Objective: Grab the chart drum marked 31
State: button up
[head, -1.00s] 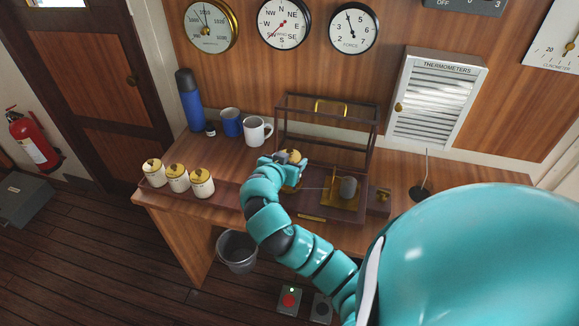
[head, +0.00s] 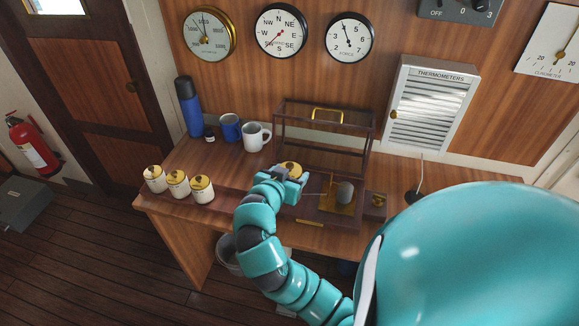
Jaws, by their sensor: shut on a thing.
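My gripper (head: 289,178) is shut on a gold-topped drum (head: 291,168) at the instrument on the desk, in front of the open-looking glass case (head: 373,140). My fingers and wrist hide most of this drum, and no number on it can be read. I cannot tell if it is clear of its seat. Three white drums with gold lids stand in a row on the left: one at the left end (head: 154,183), one in the middle (head: 178,188), one at the right end (head: 201,192). Their marks are too small to read.
A brass plate (head: 335,208) with a grey cylinder (head: 344,192) is just right of my gripper. A white mug (head: 255,138), a blue mug (head: 230,128) and a blue flask (head: 189,108) stand behind. A bucket (head: 226,252) is on the floor below.

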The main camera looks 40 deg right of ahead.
jog(key=p, duration=0.2)
jog(key=s+r+p, duration=0.1)
jog(key=shift+a+r+p, duration=0.2)
jog(key=shift+a+p, duration=0.1)
jog(key=shift+p, duration=0.05)
jog(key=s+p, duration=0.1)
jog(key=s+a+p, duration=0.1)
jog(key=p, duration=0.1)
jog(key=shift+s+a+r, duration=0.1)
jog(key=shift+r, duration=0.05)
